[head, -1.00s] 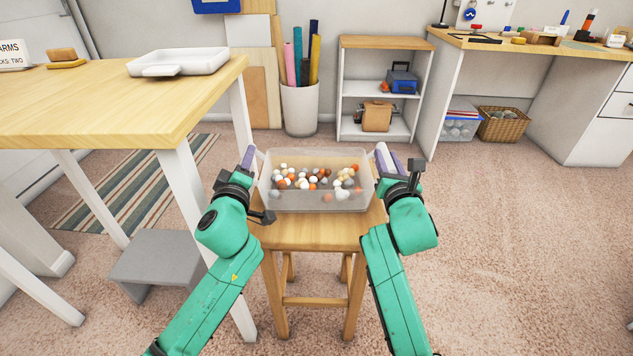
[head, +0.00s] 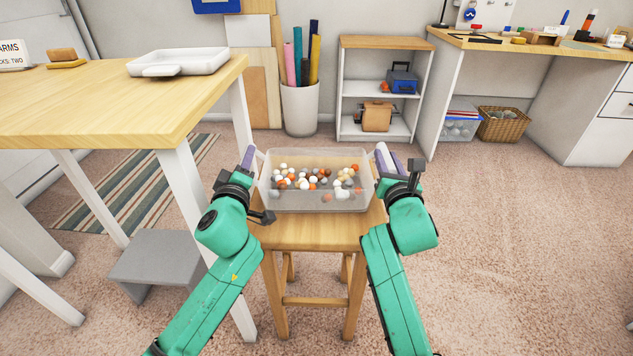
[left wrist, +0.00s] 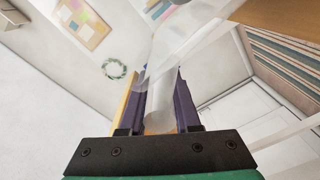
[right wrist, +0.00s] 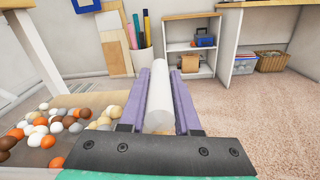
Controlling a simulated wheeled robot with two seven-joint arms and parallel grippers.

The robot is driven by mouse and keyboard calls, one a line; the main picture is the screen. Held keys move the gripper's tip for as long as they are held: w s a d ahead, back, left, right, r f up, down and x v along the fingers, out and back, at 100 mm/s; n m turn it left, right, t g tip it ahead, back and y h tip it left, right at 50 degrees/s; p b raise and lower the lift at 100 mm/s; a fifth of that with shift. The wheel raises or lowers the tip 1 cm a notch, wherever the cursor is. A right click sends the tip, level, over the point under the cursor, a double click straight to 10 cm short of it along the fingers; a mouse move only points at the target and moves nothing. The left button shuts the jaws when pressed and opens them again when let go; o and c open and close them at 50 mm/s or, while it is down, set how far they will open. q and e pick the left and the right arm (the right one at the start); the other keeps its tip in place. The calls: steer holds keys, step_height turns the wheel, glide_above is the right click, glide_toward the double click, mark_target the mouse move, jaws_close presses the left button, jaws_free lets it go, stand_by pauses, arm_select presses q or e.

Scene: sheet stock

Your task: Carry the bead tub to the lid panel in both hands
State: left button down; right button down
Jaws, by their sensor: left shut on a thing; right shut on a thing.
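The bead tub (head: 300,203) is a clear, open box of white, orange, brown and grey beads. It appears to rest level on a wooden stool (head: 318,236) in the head view. My left gripper (head: 249,159) is shut on the tub's left handle, a pale bar between the fingers in the left wrist view (left wrist: 160,118). My right gripper (head: 386,160) is shut on the right handle, a white round bar in the right wrist view (right wrist: 160,97). I cannot pick out a lid panel with certainty.
A wooden table (head: 110,105) with a shallow white tray (head: 190,62) stands at left. A grey step (head: 160,258) is below it. A bin of rolls (head: 300,108), a small shelf (head: 385,42) and a desk (head: 470,42) stand behind. Carpet (head: 530,230) at right is clear.

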arm_select(q)
steer(key=shift+f, duration=0.1)
